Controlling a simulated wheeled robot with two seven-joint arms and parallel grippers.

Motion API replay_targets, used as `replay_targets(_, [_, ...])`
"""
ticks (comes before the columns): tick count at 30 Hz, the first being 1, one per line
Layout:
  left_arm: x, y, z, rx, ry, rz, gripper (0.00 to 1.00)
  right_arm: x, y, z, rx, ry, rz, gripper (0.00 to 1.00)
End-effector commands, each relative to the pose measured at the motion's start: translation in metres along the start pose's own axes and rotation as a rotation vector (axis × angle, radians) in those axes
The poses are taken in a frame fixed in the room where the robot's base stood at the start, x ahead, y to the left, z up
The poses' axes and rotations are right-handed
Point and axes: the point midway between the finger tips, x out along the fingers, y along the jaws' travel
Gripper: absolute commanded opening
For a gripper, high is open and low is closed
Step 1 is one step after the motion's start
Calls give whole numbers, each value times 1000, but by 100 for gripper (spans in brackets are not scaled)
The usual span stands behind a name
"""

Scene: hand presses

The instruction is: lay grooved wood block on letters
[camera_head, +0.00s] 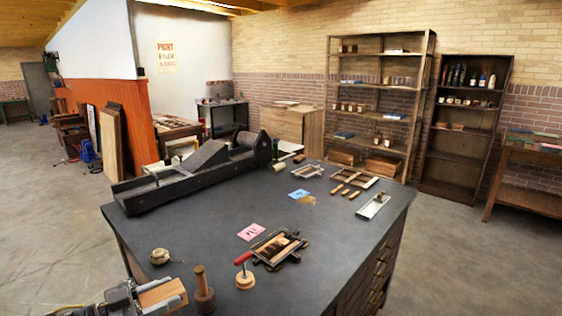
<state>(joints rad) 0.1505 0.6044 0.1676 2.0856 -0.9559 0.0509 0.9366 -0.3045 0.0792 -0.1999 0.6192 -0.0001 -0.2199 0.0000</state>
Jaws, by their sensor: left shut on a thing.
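My left gripper (128,297) comes in at the bottom left, over the near left part of the dark table (200,233). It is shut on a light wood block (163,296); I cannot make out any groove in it. The letters appear to be the wood and dark pieces inside a dark frame (278,248) that lies flat near the table's middle front. The block is apart from this frame, to its left and nearer to me. My right gripper is not in view.
A wooden mallet (204,290) stands just right of the block. A twine ball (160,256) and pink card (251,232) lie nearby. A long black press (190,172) fills the back left.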

Motion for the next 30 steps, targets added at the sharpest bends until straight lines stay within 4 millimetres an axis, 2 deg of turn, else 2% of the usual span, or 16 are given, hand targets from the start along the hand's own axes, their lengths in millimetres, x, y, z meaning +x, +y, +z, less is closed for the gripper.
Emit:
replay_targets(1, [-2, 23, 7, -2, -1, 20, 20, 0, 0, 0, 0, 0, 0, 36])
replay_targets(3, [-4, 45, 16, -3, -1, 40, 20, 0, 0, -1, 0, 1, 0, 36])
replay_targets(6, [-7, 61, 28, -2, -1, 51, 20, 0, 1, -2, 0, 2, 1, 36])
replay_targets(10, [-10, 67, 41, 0, 0, 49, 20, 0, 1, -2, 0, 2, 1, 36])
replay_targets(16, [-11, 63, 46, 1, 1, 25, 20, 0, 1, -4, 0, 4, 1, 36])
replay_targets(19, [-10, 50, 43, -3, 3, -65, 20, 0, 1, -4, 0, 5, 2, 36])
replay_targets(23, [-7, 44, 36, -14, 4, -221, 20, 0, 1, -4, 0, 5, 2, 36])
replay_targets(27, [-10, 52, 36, -25, 4, -367, 20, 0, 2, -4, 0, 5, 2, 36])
replay_targets(30, [-11, 63, 38, -26, 2, -403, 20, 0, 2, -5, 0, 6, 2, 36])
